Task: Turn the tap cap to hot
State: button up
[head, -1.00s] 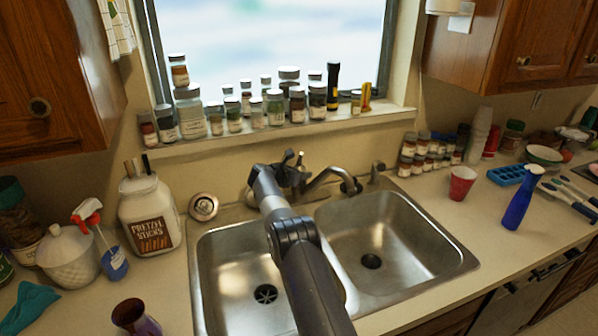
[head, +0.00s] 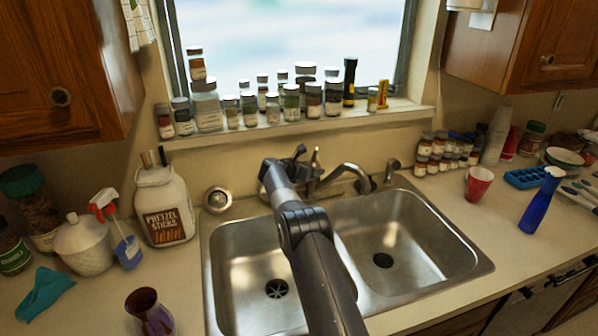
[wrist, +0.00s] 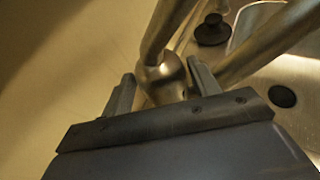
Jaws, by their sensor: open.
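The metal tap stands behind the double sink, its spout (head: 345,172) reaching over the right basin. Its lever handle (head: 315,163) points up. In the wrist view, the rounded tap cap (wrist: 166,78) has the lever (wrist: 163,28) rising from it, and the spout (wrist: 262,47) runs to the upper right. My gripper (head: 290,160) is at the tap, left of the lever in the head view. In the wrist view, my gripper (wrist: 162,90) is open, with one finger on each side of the cap. Whether either finger touches it, I cannot tell. My gripper partly hides the tap base.
The sink (head: 405,238) lies in front. A sprayer-like fitting (head: 392,170) stands right of the spout, and a round metal stopper (head: 217,199) lies left. Jars line the window sill (head: 300,125) behind. A pretzel jar (head: 165,207) and a red cup (head: 479,183) stand aside.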

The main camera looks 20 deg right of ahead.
jog(key=b+v, duration=0.2)
jog(key=v, duration=0.7)
jog(key=shift+b, duration=0.4)
jog(key=shift+s+a+r, duration=0.1)
jog(key=shift+s, duration=0.05)
notch_tip(320, 180, down, 5)
jog(key=s+a+n+t+h+b, duration=0.1)
jog(key=s+a+t+h+b, duration=0.2)
jog(key=b, duration=1.1)
jog(key=shift+t, duration=0.5)
jog(key=p+x, duration=0.2)
jog(key=x, duration=0.9)
jog(key=shift+d+p, duration=0.3)
jog(key=shift+d, duration=0.1)
jog(key=shift+c, duration=0.5)
jog(key=c, duration=0.6)
